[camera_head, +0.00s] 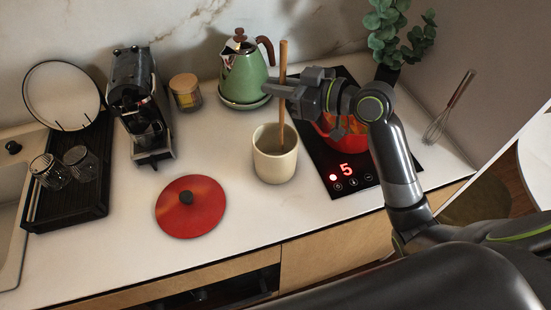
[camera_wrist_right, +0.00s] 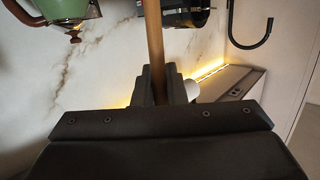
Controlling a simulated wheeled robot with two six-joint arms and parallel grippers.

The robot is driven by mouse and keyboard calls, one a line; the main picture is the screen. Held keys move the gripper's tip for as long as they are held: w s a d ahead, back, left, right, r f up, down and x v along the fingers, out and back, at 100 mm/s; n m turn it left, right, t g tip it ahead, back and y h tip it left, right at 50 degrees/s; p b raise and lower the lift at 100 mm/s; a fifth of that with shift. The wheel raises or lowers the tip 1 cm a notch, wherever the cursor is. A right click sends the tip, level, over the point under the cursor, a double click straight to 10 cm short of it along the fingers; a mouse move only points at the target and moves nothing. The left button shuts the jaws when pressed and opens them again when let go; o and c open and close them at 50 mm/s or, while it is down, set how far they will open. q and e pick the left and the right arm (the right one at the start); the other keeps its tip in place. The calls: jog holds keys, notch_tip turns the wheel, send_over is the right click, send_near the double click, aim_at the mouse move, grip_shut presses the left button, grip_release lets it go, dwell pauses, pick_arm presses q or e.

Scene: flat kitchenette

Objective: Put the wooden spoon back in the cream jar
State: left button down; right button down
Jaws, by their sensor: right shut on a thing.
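The wooden spoon (camera_head: 282,62) stands nearly upright, with its lower part at the mouth of the cream jar (camera_head: 275,165). Its lower end is hidden, so I cannot tell how deep it sits. The jar stands upright on the white counter. My right gripper (camera_head: 285,92) is shut on the spoon's stick above the jar. In the right wrist view the stick (camera_wrist_right: 153,45) rises between the fingers (camera_wrist_right: 160,90). My left gripper is not in view.
A red pot (camera_head: 340,128) is on the black hob (camera_head: 375,185), partly behind my right arm. A red lid (camera_head: 191,206) lies front left of the jar. A green kettle (camera_head: 243,75) stands behind. A whisk (camera_head: 450,105) is at the right. Counter between lid and jar is clear.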

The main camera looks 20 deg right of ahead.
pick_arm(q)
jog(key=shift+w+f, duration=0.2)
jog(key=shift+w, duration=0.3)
pick_arm(e)
jog(key=shift+s+f, duration=0.1)
jog(key=shift+f, duration=0.15)
jog(key=c, duration=1.4)
grip_release()
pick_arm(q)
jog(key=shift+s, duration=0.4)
